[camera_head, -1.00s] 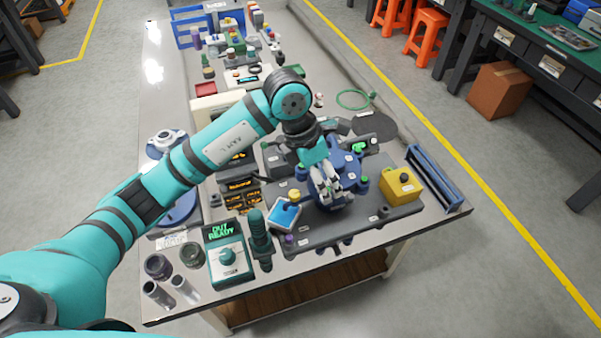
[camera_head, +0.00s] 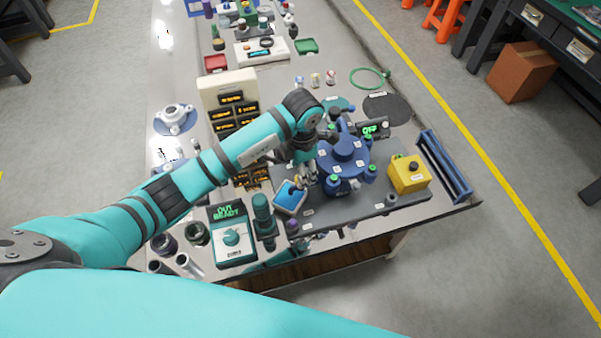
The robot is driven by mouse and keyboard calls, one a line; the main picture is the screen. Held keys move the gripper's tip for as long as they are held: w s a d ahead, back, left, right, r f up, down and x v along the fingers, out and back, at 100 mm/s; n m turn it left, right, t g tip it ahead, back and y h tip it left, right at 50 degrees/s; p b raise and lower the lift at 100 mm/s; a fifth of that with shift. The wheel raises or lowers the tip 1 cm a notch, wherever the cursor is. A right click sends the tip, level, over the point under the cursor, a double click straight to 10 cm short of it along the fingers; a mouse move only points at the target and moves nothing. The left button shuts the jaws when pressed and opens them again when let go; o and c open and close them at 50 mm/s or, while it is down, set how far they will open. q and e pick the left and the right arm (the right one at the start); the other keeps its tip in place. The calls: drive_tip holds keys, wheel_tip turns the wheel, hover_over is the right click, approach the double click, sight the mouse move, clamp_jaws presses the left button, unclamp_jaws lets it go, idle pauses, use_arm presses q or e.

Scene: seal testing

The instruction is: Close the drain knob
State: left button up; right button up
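The blue round test fixture (camera_head: 345,158) stands on a dark grey base plate (camera_head: 350,208), with several small green-topped knobs around its rim. My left gripper (camera_head: 306,182) points down at the fixture's left side, next to a small device with a light blue top (camera_head: 289,197). The small yellow knob seen earlier by that device is now hidden around my fingers. I cannot tell which knob is the drain knob, nor whether my fingers touch one. The fingers are too small to show whether they are open or shut. My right gripper is not in view.
A teal control box reading "DUT READY" (camera_head: 231,234) and a teal cylinder (camera_head: 264,217) stand in front left. A green ring (camera_head: 367,79) lies behind.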

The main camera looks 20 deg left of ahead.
use_arm(q)
wheel_tip(320, 180, down, 2)
drive_tip(key=shift+f, duration=0.6)
drive_tip(key=shift+w+f, duration=0.1)
drive_tip(key=shift+f, duration=0.1)
clamp_jaws()
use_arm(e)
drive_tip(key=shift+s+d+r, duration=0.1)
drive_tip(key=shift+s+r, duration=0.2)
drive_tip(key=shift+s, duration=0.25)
use_arm(q)
drive_tip(key=shift+f, duration=0.1)
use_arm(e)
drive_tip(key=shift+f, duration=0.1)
